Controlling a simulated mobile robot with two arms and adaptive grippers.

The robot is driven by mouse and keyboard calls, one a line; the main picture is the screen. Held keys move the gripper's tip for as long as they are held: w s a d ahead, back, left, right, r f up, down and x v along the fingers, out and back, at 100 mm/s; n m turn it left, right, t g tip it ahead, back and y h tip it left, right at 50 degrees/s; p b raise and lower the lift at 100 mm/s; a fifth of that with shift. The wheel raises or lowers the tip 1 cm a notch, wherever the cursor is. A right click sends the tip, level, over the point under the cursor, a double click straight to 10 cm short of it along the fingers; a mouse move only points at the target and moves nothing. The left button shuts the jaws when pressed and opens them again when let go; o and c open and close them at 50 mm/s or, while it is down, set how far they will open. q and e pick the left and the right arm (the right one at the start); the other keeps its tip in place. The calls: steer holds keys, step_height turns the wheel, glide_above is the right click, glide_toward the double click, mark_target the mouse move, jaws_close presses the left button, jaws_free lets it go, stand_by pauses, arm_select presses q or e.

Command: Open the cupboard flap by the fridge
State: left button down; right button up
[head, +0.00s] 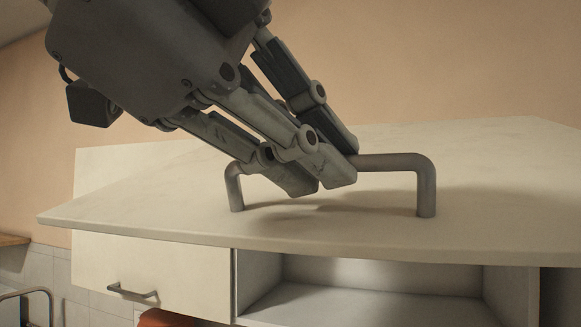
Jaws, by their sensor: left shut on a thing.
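The cupboard flap (150,210) is a pale panel swung up and out, so its face with the handle shows as a sloping surface. Its grey bar handle (427,185) stands off that face. My left gripper (325,180) comes in from the upper left and is shut on the bar, left of its middle. Under the flap the open cupboard compartment (350,275) shows, with a pale inner shelf or floor. The fingers hide part of the bar. My right gripper is not in view. The fridge cannot be made out.
A closed cupboard front (170,275) with a dark handle (133,293) is at the lower left. An orange-red thing (165,318) shows below it. A metal rail (40,292) and a wooden shelf edge (14,240) are at the far left. The wall behind is plain.

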arm_select(q)
steer(key=shift+w+r, duration=0.15)
steer(key=shift+r, duration=0.15)
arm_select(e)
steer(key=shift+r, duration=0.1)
arm_select(q)
steer(key=c, duration=1.9)
jaws_free()
steer(key=shift+o, duration=1.2)
steer(key=shift+w+d, duration=0.1)
steer(key=shift+w, duration=0.1)
steer(key=shift+o, duration=0.7)
steer(key=shift+w+d+f, duration=0.2)
steer(key=shift+w+d, duration=0.05)
steer(key=shift+w, duration=0.25)
steer(key=shift+s+a+r, duration=0.2)
steer(key=shift+s+a, duration=0.05)
steer(key=shift+s, duration=0.15)
steer(key=v, duration=1.1)
steer(key=shift+w+r, duration=0.15)
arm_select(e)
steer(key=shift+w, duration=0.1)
